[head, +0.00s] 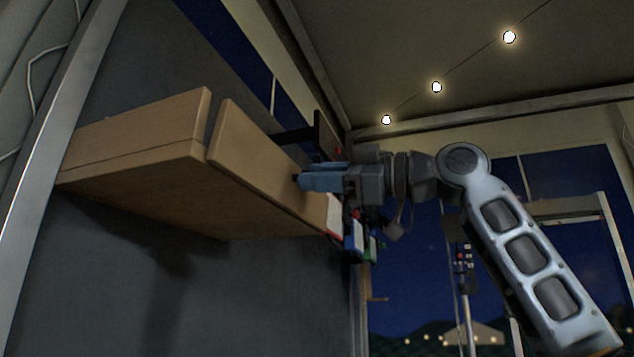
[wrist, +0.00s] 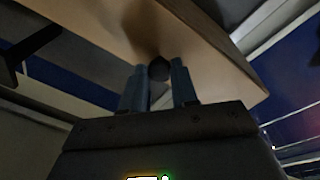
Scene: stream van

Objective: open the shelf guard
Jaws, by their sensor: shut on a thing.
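The shelf guard (head: 252,150) is a long light-wood panel along the front of a wooden shelf (head: 135,135) high on the wall. A dark narrow gap shows between the guard's left end and the shelf. My gripper (head: 303,179) reaches in from the right, its blue fingers at the guard's face. In the wrist view the fingers (wrist: 157,85) are shut on a dark round knob (wrist: 159,68) on the guard's wooden face (wrist: 205,50). Most of the knob is hidden by the fingers in the head view.
A dark panel on an arm (head: 325,138) stands just behind my gripper. Red, blue and green items (head: 355,238) sit below it near the guard's right end. A metal post (head: 55,150) is at the left. Open space lies below the shelf.

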